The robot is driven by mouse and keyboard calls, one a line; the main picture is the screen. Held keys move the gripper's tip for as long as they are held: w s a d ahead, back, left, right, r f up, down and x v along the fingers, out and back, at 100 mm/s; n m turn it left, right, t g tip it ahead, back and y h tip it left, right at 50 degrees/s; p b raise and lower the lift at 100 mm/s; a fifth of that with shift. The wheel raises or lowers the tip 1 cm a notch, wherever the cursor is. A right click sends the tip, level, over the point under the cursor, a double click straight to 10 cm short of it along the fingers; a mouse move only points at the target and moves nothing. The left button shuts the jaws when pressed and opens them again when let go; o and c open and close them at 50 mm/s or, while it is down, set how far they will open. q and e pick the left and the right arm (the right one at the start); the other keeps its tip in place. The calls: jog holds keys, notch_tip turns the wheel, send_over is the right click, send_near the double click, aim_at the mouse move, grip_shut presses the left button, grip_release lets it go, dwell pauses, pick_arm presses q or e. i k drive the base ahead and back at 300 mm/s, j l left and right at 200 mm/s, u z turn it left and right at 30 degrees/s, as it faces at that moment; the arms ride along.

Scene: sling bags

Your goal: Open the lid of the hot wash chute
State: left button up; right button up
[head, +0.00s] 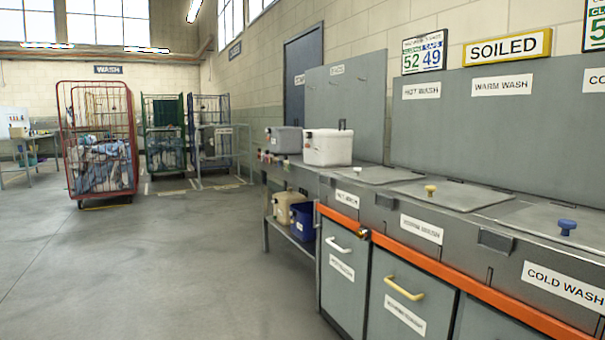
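The hot wash chute lid (385,177) is a flat grey panel in the counter top, right of centre in the head view. It lies shut, with a small white knob (357,170) near its front edge. A label on the counter front (347,198) below it appears to read hot wash, and a hot wash sign (421,91) hangs on the grey back panel. Neither of my grippers is in view.
The yellow-knobbed lid (455,194) and blue-knobbed lid (535,217) are also shut. A white bin (327,148) stands left of the hot wash lid. An orange rail (440,268) runs along the counter front. The floor (170,270) at left is clear; cage trolleys (97,140) stand beyond.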

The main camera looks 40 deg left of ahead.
aim_at(376, 175)
jog(key=u, duration=0.85)
jog(key=i+j+z, duration=0.2)
jog(key=i+j, duration=0.35)
jog(key=i, duration=0.1)
